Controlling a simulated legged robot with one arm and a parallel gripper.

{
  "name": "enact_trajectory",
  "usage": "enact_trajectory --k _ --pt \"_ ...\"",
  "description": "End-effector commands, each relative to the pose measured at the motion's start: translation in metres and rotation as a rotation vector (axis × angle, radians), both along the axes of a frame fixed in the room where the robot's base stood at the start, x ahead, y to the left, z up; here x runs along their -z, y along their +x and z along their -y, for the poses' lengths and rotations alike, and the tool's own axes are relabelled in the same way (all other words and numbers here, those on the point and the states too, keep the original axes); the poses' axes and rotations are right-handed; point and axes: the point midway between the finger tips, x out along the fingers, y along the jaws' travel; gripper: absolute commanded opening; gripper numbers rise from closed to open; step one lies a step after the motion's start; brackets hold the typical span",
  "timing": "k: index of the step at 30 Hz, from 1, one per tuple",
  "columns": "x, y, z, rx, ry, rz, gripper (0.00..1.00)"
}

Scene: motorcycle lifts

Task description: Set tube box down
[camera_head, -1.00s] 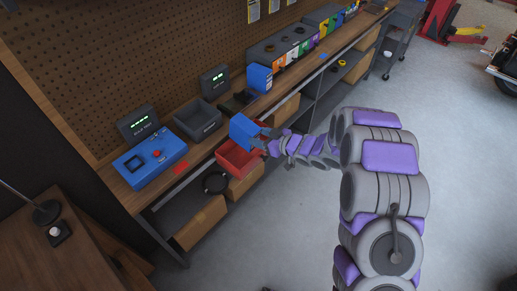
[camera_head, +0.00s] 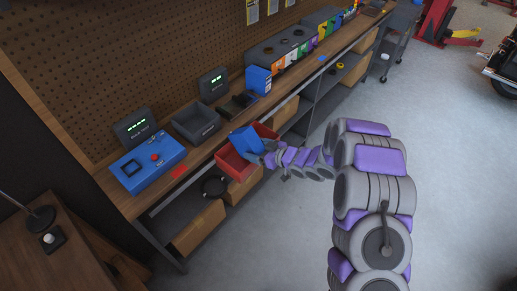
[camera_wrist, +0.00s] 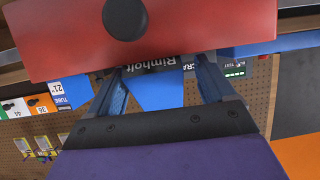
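A blue tube box (camera_head: 245,141) is tilted at the red bin (camera_head: 237,164) on the bench's front edge. Its lower part is hidden by the bin's wall. My gripper (camera_head: 266,154) is at its right side and appears shut on it. In the wrist view my gripper's two fingers (camera_wrist: 160,80) flank a blue face of the box (camera_wrist: 155,92). The red bin (camera_wrist: 70,45) fills the top there and hides the fingertips, so the contact itself cannot be seen.
Another blue box (camera_head: 258,80) stands on the bench, its TUBE label showing in the wrist view (camera_wrist: 65,92). A dark grey tray (camera_head: 195,122), a blue device with a red button (camera_head: 147,164) and small displays are nearby. Cardboard boxes (camera_head: 198,226) sit below.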

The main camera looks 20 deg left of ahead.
Motion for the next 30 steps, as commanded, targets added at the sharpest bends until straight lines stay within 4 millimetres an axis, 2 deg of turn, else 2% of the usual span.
enact_trajectory --k 11,24,30 --pt "-0.010 -0.002 0.018 0.006 0.005 0.002 0.83" --pt "-0.040 -0.028 0.087 0.007 0.002 0.005 0.83" --pt "-0.047 -0.035 0.107 0.006 0.005 0.003 0.83"
